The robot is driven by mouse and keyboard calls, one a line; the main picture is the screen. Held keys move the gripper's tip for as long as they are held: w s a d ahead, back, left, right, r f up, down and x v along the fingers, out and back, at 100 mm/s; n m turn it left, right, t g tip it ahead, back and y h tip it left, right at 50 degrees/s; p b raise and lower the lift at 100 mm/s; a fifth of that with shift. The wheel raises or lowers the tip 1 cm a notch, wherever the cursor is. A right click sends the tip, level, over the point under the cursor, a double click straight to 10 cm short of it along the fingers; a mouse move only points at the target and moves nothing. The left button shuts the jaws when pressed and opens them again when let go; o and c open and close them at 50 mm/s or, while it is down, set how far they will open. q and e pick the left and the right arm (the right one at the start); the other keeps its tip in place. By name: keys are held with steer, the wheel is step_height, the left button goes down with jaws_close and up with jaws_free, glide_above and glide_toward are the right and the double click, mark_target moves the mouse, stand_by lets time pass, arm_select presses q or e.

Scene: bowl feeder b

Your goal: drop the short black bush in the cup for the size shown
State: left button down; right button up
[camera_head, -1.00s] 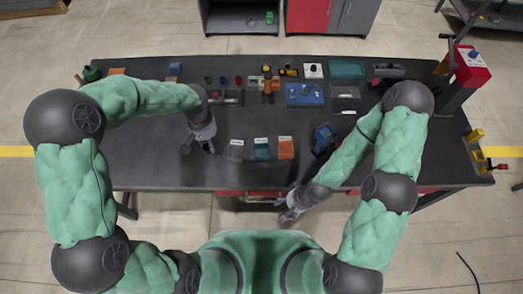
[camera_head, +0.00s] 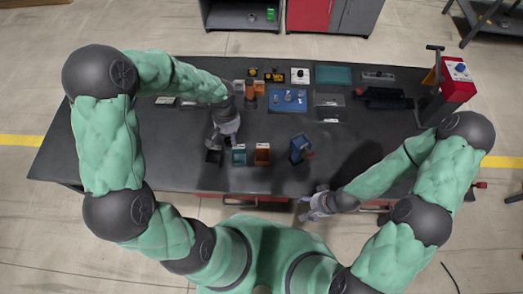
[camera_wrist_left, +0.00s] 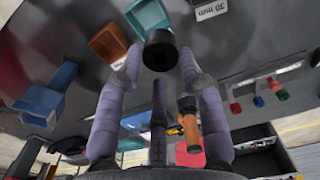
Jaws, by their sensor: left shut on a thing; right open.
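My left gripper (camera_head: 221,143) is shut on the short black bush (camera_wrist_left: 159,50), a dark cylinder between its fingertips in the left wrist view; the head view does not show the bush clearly. It is close to a row of three cups: a dark one (camera_head: 213,157), a teal one (camera_head: 239,158) and an orange one (camera_head: 262,154). The wrist view shows the teal cup (camera_wrist_left: 150,17) and orange cup (camera_wrist_left: 108,43) beyond the bush, plus an upside-down label reading "30 mm" (camera_wrist_left: 210,10). My right gripper (camera_head: 314,207) is open and empty at the table's front edge.
A blue device (camera_head: 300,148) stands right of the orange cup. A blue board (camera_head: 288,100), a teal tray (camera_head: 332,75) and small parts line the back. A red box (camera_head: 458,80) stands at the right end. The table's front right is clear.

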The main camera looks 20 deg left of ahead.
arm_select(q)
steer(key=shift+d+f+b, duration=0.25)
steer(key=shift+f+b, duration=0.45)
steer(key=shift+f, duration=0.4)
step_height(320, 180, down, 4)
steer(key=shift+w+r+b, duration=0.1)
steer(key=shift+w+b, duration=0.05)
steer(key=shift+b, duration=0.95)
arm_select(e)
steer(key=f, duration=0.3)
steer(key=shift+d+f, duration=0.25)
steer(key=shift+d, duration=0.1)
arm_select(q)
steer(key=c, duration=0.7)
jaws_free()
steer(key=shift+r, duration=0.1)
